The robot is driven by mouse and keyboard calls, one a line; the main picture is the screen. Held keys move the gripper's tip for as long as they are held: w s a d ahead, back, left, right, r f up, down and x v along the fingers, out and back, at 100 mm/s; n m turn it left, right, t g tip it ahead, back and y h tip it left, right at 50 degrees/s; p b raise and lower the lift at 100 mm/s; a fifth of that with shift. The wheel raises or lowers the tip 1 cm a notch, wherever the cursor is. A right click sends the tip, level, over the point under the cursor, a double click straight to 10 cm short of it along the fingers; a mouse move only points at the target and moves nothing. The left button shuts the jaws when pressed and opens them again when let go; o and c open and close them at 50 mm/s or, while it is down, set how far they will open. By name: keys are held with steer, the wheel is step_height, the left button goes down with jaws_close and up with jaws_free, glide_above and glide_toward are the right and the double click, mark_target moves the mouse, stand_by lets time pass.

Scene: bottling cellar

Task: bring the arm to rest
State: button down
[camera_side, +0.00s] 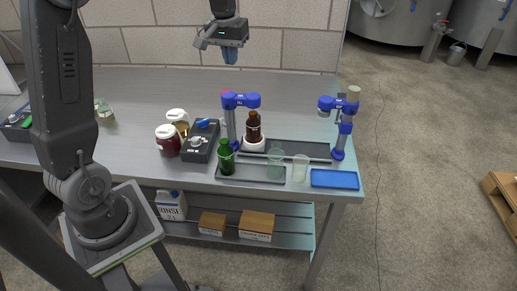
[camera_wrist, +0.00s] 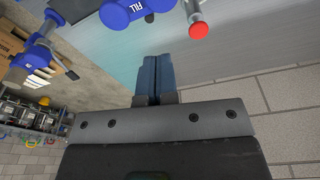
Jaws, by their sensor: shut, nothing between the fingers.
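My gripper (camera_side: 230,56) hangs above the back of the steel bench in the side view, near the tiled wall. Its blue fingers point down, well clear of the bench top. In the wrist view my gripper (camera_wrist: 157,62) has its two blue fingers together, with nothing between them.
The bench (camera_side: 130,80) carries a blue filling stand (camera_side: 241,101), a second blue stand (camera_side: 342,120), a brown bottle (camera_side: 253,127), a green bottle (camera_side: 226,158), clear cups (camera_side: 300,168), a blue tray (camera_side: 335,179) and jugs (camera_side: 168,140). The back left of the bench is clear.

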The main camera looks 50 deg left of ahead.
steer(key=s+d+r+m+t, duration=0.2)
steer(key=s+d+r+m, duration=0.2)
steer(key=s+d, duration=0.75)
steer(key=s+d+f+m+t, duration=0.1)
steer(key=s+d+f, duration=0.1)
steer(key=s, duration=0.3)
steer(key=s+d+f+m+t, duration=0.1)
steer(key=s+d, duration=0.3)
steer(key=s, duration=0.2)
steer(key=shift+d+f+m+h, duration=0.2)
steer(key=shift+f+m+h, duration=0.1)
steer(key=shift+f, duration=0.1)
